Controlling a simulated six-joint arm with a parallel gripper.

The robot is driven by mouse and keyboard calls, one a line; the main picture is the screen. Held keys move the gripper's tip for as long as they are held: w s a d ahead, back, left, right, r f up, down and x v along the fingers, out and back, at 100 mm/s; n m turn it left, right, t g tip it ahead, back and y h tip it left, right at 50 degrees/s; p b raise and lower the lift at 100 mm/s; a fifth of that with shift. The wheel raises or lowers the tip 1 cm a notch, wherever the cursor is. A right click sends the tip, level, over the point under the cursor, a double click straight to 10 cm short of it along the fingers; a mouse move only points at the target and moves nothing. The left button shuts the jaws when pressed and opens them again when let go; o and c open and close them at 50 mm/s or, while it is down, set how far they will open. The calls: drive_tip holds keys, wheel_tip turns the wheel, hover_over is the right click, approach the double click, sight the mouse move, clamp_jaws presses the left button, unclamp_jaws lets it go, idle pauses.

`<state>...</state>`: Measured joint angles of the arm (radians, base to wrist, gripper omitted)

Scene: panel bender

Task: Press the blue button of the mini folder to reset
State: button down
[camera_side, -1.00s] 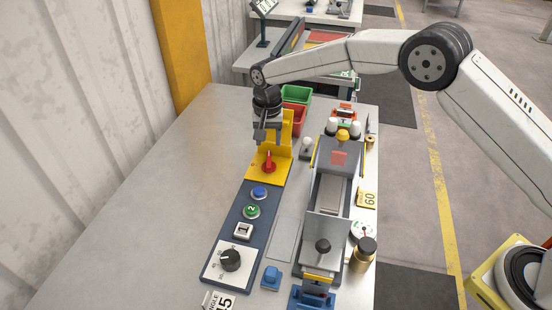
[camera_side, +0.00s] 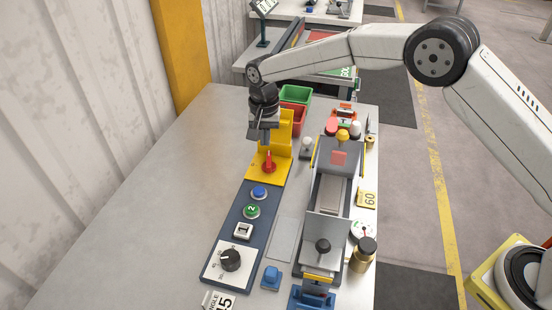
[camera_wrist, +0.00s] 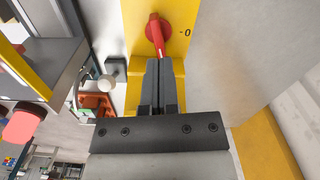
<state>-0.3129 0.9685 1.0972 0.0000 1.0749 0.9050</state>
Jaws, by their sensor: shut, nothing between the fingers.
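The blue button (camera_side: 259,193) sits at the far end of the dark control panel (camera_side: 230,215), just in front of the yellow plate with the red rotary switch (camera_side: 269,163). My gripper (camera_side: 265,141) points down above the yellow block, beyond the blue button and apart from it. Its fingers are shut and empty; in the wrist view the shut fingers (camera_wrist: 160,65) end near the red switch (camera_wrist: 157,33). The blue button does not show in the wrist view. The mini folder (camera_side: 330,190) stands right of the panel.
A green button (camera_side: 251,211), a white rocker switch (camera_side: 243,231) and a black dial (camera_side: 230,260) follow along the panel. A blue block-like part (camera_side: 271,276) is near the front. A red lamp (camera_side: 331,126) stands behind the folder. The table left of the panel is clear.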

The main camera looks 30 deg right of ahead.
wheel_tip(320, 180, up, 5)
drive_tip(key=m, duration=0.2)
hover_over(259, 190)
wheel_tip(259, 190, down, 14)
idle(0.9)
